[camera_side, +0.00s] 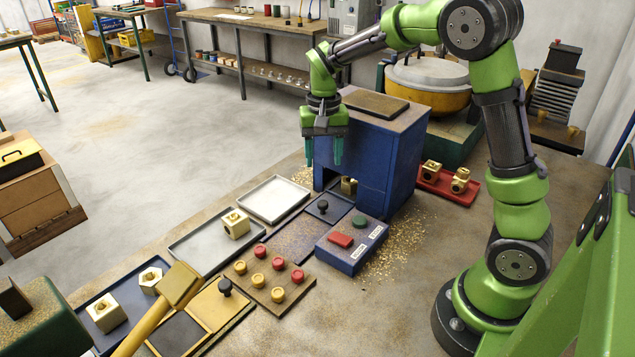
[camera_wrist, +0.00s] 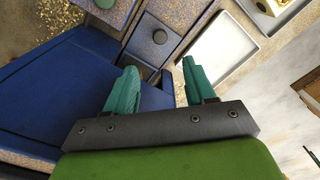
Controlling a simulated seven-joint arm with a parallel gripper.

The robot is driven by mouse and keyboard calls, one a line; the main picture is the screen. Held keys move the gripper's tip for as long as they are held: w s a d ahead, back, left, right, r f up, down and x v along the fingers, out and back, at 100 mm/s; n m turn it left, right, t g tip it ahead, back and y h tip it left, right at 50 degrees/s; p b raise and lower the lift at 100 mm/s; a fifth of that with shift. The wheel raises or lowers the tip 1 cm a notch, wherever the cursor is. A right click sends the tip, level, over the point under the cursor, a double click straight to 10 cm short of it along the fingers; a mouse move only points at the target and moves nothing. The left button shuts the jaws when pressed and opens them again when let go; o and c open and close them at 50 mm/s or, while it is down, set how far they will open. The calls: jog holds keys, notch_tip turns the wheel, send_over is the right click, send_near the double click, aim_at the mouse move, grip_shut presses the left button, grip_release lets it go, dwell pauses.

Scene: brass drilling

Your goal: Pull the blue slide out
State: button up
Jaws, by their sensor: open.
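The blue slide (camera_side: 339,208) is a flat plate with a dark round knob (camera_side: 323,206). It lies at the foot of the blue drilling housing (camera_side: 385,150), partly inside its opening. My gripper (camera_side: 323,152) is open and empty, above the slide and in front of the housing. Its two teal fingers point down, and the gripper also shows in the wrist view (camera_wrist: 159,67). The slide's inner end is hidden.
An empty white tray (camera_side: 273,200) and a grey tray (camera_side: 200,237) with a brass block lie to the left. A red tray (camera_side: 447,187) is right of the housing. Brass chips litter the bench.

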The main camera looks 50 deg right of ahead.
aim_at(323, 203)
notch_tip(323, 203, down, 12)
jog(key=shift+f, duration=0.15)
dwell(0.3)
grip_shut()
